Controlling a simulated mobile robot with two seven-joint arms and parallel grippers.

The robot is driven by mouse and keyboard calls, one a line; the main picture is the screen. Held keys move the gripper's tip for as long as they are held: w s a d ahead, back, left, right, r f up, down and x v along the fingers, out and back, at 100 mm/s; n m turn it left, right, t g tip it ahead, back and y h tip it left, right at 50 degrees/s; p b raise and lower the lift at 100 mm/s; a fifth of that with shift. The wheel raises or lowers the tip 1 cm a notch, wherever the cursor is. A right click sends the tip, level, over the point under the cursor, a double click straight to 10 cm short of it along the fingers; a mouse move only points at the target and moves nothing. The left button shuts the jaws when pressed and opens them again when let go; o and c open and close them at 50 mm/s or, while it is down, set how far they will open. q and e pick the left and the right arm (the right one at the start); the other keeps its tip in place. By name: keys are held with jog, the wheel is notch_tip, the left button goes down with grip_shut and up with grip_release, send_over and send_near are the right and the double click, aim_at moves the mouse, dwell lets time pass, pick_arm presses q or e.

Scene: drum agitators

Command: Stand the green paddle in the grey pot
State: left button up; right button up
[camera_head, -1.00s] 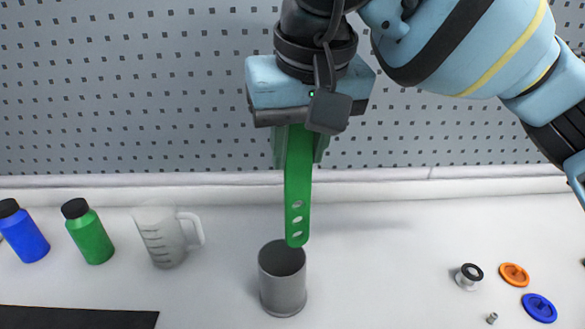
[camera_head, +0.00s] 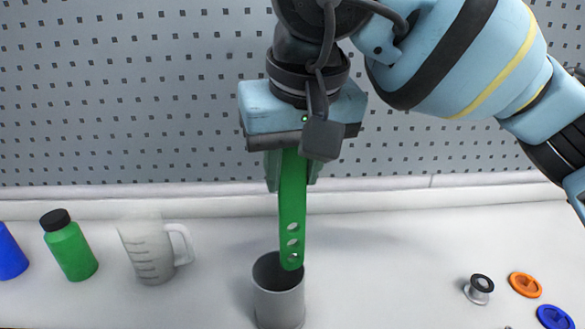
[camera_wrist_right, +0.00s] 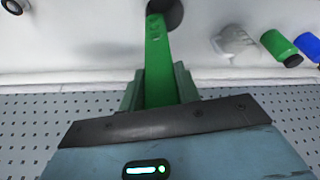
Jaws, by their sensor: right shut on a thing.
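The green paddle (camera_head: 291,215) is a flat strip with several holes near its lower end. My right gripper (camera_head: 292,176) is shut on its upper part and holds it upright, lower end down. The grey pot (camera_head: 279,306) stands open on the table below it. The paddle's rounded lower end overlaps the pot's mouth, a little right of its middle; I cannot tell whether it is inside or just above. In the right wrist view the paddle (camera_wrist_right: 158,60) reaches from the jaws to the pot's dark opening (camera_wrist_right: 168,12). My left gripper is not in view.
A clear measuring jug (camera_head: 150,255), a green bottle (camera_head: 70,252) and a blue bottle (camera_head: 8,255) stand left of the pot. A small spool (camera_head: 479,289), an orange disc (camera_head: 525,284) and a blue disc (camera_head: 554,318) lie at right. A pegboard (camera_head: 130,100) rises behind.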

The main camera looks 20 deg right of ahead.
jog(key=shift+f, duration=0.15)
jog(key=o, duration=0.8)
jog(key=shift+o, duration=0.8)
jog(key=p+v, duration=0.1)
jog(key=v, duration=1.1)
jog(key=shift+p, duration=0.3)
